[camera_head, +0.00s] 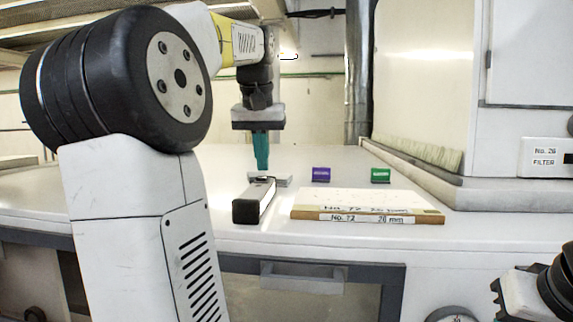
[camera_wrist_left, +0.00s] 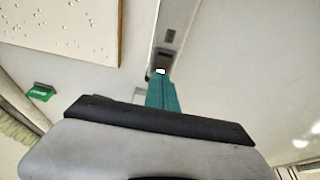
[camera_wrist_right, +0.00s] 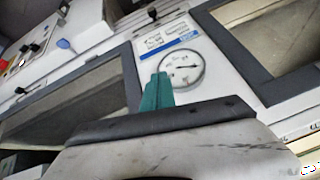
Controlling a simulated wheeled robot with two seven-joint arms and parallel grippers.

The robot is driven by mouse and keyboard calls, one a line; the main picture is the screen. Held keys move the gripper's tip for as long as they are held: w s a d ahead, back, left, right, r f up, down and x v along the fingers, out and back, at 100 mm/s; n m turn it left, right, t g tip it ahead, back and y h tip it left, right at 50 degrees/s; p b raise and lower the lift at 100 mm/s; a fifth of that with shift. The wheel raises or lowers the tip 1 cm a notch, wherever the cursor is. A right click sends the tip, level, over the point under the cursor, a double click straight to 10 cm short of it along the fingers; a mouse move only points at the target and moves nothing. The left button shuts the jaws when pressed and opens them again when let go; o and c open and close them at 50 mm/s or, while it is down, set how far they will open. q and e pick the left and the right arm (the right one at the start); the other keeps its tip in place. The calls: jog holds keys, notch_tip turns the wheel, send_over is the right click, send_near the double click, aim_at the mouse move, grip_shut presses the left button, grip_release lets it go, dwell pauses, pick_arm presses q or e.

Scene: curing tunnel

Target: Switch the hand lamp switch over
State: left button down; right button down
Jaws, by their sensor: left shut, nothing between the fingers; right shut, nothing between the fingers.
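The hand lamp, a long bar with a dark end (camera_head: 246,211) and a pale top, lies on the white bench. In the left wrist view its grey body (camera_wrist_left: 175,20) carries a small dark patch (camera_wrist_left: 170,36) and a small bright piece (camera_wrist_left: 160,71); I cannot tell which is the switch. My left gripper (camera_head: 262,168), with teal fingers, is shut, empty and points down at the lamp's far part. Its tips (camera_wrist_left: 161,80) hide part of the lamp, and contact cannot be told. My right gripper (camera_wrist_right: 158,78) is shut and empty, in front of a panel with a dial.
A flat board marked No. 72 (camera_head: 365,203) lies right of the lamp. A purple block (camera_head: 321,174) and a green block (camera_head: 380,175) stand behind it. A white cabinet (camera_head: 425,80) stands at the back right. The round dial (camera_wrist_right: 184,68) is beyond my right gripper.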

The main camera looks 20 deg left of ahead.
aim_at(261, 178)
pick_arm(q)
jog(key=v, duration=0.6)
jog(key=shift+r, duration=0.25)
jog(key=shift+s, duration=0.1)
